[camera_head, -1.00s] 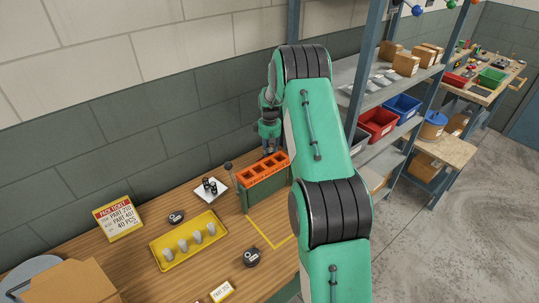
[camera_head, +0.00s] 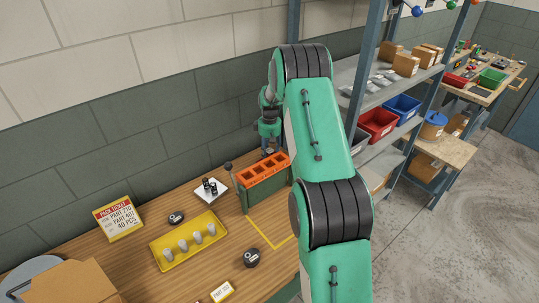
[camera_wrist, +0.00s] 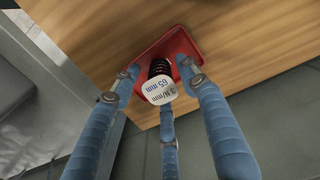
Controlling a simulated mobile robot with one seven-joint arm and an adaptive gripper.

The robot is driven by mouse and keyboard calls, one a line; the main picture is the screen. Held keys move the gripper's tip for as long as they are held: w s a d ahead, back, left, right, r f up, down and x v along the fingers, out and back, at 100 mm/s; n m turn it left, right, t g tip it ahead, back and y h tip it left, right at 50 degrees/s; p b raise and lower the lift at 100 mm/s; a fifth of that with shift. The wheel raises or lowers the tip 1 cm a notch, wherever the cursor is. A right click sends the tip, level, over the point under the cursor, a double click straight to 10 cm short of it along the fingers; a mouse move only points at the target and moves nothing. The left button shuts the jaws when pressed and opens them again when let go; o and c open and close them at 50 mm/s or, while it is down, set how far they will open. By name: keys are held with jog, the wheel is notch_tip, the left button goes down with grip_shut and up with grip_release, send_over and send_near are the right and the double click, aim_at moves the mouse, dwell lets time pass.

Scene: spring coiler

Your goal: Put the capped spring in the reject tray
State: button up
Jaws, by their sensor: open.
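The capped spring (camera_wrist: 160,70) is a dark coil with a white cap reading "3 N/mm 65 mm", seen end-on in the wrist view. It stands over the red tray (camera_wrist: 150,50), which lies on the wooden bench; I cannot tell whether its base rests on the tray floor. My gripper (camera_wrist: 161,86) has three blue fingers spread apart around the spring, with gaps beside the cap. In the head view my gripper (camera_head: 268,146) is behind the orange-topped rack; its fingertips, the spring and the red tray are hidden there.
The orange-topped green rack (camera_head: 263,172) stands close in front of my gripper. A white tray (camera_head: 204,197) with dark parts and a yellow tray (camera_head: 164,257) with several pale pieces lie to the left. A shelf post (camera_head: 360,80) rises at right.

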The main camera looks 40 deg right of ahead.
aim_at(269, 151)
notch_tip(269, 151, up, 11)
jog(key=p, duration=0.1)
jog(key=shift+r+p, duration=0.2)
jog(key=shift+p, duration=0.2)
dwell(0.4)
jog(key=shift+a+r, duration=0.1)
jog(key=s+a+r+t, duration=0.1)
jog(key=s+a+r, duration=0.4)
jog(key=a+r, duration=0.4)
jog(key=s+a+r+m+t, duration=0.1)
jog(key=s+a+r, duration=0.4)
jog(key=a+r, duration=0.3)
jog(key=s+a+r+t, duration=0.1)
jog(key=s+a+r, duration=0.5)
jog(key=a+r, duration=0.3)
jog(key=s+a+t, duration=0.1)
jog(key=s+a, duration=0.4)
jog(key=s, duration=0.4)
jog(key=s+a+m, duration=0.1)
jog(key=s+a, duration=0.4)
jog(key=s, duration=0.4)
jog(key=s+a+t, duration=0.1)
jog(key=s+a, duration=0.3)
jog(key=s, duration=0.5)
jog(key=shift+a+r+t, duration=0.3)
jog(key=shift+a+r, duration=0.05)
jog(key=shift+a, duration=0.05)
